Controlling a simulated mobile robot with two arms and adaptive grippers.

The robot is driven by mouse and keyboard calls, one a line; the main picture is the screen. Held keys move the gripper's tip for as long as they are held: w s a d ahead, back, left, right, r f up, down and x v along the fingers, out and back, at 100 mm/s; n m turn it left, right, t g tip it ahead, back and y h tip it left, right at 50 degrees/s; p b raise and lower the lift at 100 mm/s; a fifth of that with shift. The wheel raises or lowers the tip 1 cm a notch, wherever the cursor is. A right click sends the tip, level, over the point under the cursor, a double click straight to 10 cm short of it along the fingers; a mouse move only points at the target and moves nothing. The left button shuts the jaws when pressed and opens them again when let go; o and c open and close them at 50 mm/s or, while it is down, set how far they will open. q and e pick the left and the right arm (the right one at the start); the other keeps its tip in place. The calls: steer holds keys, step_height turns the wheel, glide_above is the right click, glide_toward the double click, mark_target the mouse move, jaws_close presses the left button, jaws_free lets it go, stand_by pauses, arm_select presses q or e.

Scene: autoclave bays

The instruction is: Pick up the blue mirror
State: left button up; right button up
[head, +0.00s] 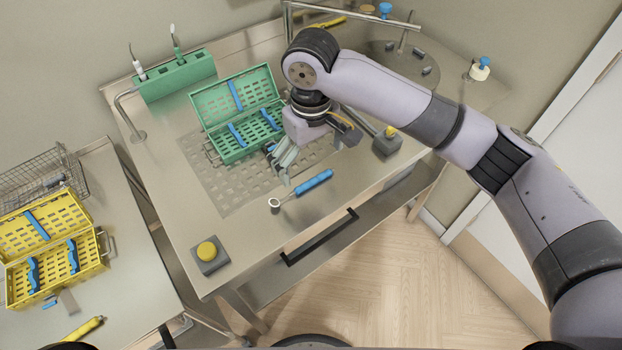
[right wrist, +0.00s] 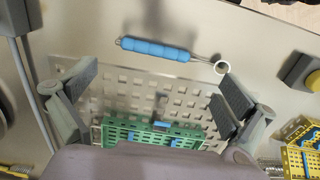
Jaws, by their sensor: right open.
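The blue mirror (head: 312,184) lies on the steel table, in front of the perforated area, with its round head (head: 274,203) toward the left. In the right wrist view the blue mirror (right wrist: 155,49) lies beyond the fingertips, its ring-like head pointing right. My right gripper (head: 283,172) is open and empty, above the perforated area, behind and left of the mirror's handle. In the right wrist view its two fingers (right wrist: 158,88) stand wide apart with nothing between them at the mirror. My left gripper is not in view.
A green open cassette (head: 197,106) stands behind the gripper, with a green rack (head: 176,78) farther back. Yellow buttons on grey boxes sit at front left (head: 207,252) and right (head: 388,142). A yellow cassette (head: 98,275) is on the left table. The table around the mirror is clear.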

mark_target(312, 178)
steer(key=shift+w+d+f+p, duration=0.15)
steer(key=shift+f+p, duration=0.1)
steer(key=shift+f, duration=0.7)
steer(key=shift+w+a+f+p, duration=0.1)
steer(key=shift+f+p, duration=0.1)
steer(key=shift+f, duration=0.8)
steer(key=shift+w+d+f+p, duration=0.15)
steer(key=shift+f+p, duration=0.1)
steer(key=shift+f, duration=0.7)
steer(key=shift+a, duration=0.15)
steer(key=shift+c, duration=0.4)
steer(key=c, duration=0.9)
